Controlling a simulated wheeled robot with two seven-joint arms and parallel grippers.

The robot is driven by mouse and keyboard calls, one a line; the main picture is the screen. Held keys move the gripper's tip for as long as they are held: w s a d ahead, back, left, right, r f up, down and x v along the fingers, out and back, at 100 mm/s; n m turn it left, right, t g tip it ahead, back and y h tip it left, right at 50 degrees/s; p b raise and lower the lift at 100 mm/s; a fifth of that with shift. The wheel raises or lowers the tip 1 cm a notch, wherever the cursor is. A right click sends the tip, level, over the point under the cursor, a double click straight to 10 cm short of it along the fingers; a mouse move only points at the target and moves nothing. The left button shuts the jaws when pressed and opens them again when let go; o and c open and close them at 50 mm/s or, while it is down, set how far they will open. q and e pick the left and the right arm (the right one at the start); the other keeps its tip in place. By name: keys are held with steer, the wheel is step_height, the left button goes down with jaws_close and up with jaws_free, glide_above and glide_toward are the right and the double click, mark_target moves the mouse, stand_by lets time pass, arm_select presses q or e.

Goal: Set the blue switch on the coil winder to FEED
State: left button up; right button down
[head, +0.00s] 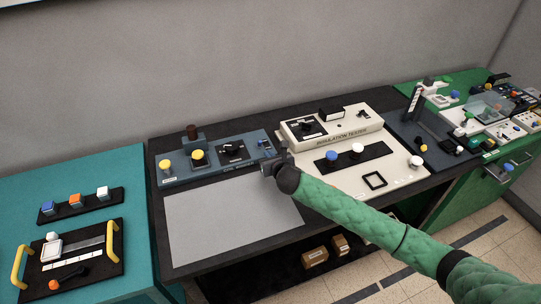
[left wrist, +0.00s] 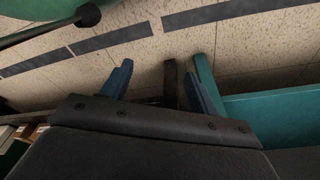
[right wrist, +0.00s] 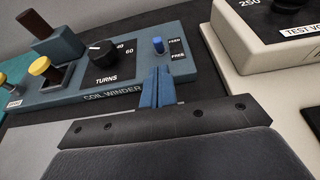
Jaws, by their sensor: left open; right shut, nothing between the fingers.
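The coil winder (head: 215,168) is a blue-grey panel on the dark table, with yellow knobs and a black TURNS dial (right wrist: 103,52). Its small blue switch (right wrist: 157,45) sits at the panel's right end, beside a black label reading FEED above and FREE below. I cannot tell for sure which way the switch is set. My right gripper (head: 269,164) is shut and empty, at the panel's front right edge. In the right wrist view its closed fingers (right wrist: 158,80) point at the switch from just below, apparently short of it. My left gripper (left wrist: 160,75) is open and empty above the floor.
The cream insulation tester (head: 335,130) stands close to the right of the winder. A grey mat (head: 225,220) lies clear in front. A teal table (head: 100,180) with a handled tray is at left. Green benches with more devices are at right.

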mark_target(260, 145)
arm_select(q)
steer(key=s+a+f+p, duration=0.1)
steer(key=s+a+f, duration=0.1)
steer(key=f, duration=0.1)
steer(key=shift+s+f+p, duration=0.25)
steer(key=shift+s+p, duration=0.1)
steer(key=shift+p, duration=0.05)
arm_select(e)
steer(key=x, duration=0.6)
steer(key=shift+w+a, duration=0.1)
steer(key=shift+w, duration=0.1)
arm_select(q)
steer(key=shift+s+a, duration=0.1)
arm_select(e)
steer(key=shift+w, duration=0.1)
